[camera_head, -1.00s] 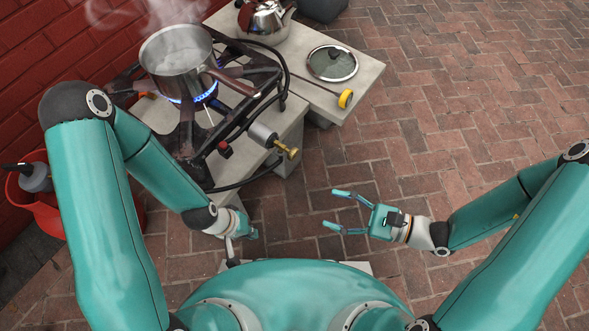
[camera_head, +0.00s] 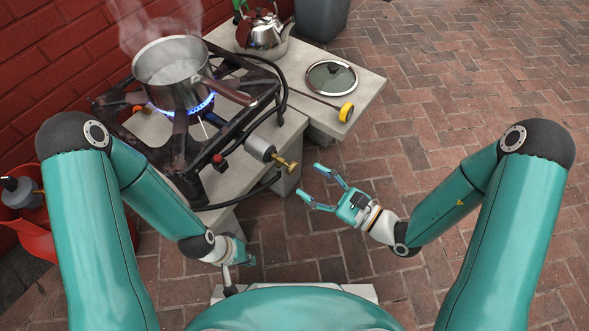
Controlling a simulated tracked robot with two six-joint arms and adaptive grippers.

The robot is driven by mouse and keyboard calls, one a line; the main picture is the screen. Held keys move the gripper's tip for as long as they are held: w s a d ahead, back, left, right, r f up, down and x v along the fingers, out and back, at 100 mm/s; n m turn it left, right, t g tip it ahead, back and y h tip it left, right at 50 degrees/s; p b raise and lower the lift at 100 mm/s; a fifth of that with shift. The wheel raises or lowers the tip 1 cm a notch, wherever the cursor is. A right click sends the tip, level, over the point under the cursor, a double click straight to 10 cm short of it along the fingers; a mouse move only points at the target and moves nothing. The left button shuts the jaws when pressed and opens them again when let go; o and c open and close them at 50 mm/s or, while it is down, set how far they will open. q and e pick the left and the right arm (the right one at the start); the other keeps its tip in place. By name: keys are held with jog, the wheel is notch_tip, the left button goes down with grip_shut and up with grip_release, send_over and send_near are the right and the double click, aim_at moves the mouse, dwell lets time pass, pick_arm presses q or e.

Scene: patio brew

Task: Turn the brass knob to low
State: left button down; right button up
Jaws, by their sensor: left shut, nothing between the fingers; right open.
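The brass knob (camera_head: 290,167) sticks out from a grey cylindrical fitting (camera_head: 260,148) at the front right of the black burner frame (camera_head: 237,143). A blue flame (camera_head: 203,106) burns under the steaming pot (camera_head: 176,70). My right gripper (camera_head: 322,185) is open and empty, with its fingers pointing up and left, just below and right of the knob and apart from it. My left gripper (camera_head: 248,261) is low in the view, below the burner; its fingers are hard to make out, and it holds nothing visible.
A red knob (camera_head: 219,161) sits on the burner's front. A black hose curves around the burner. A glass lid (camera_head: 331,78), a yellow-ended rod (camera_head: 346,112) and a kettle (camera_head: 263,31) are on the concrete slab (camera_head: 369,87). A red container (camera_head: 38,220) stands at left. Brick paving is clear at right.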

aim_at(295, 171)
jog(key=x, duration=0.6)
jog(key=shift+b, duration=0.4)
jog(key=shift+c, duration=0.2)
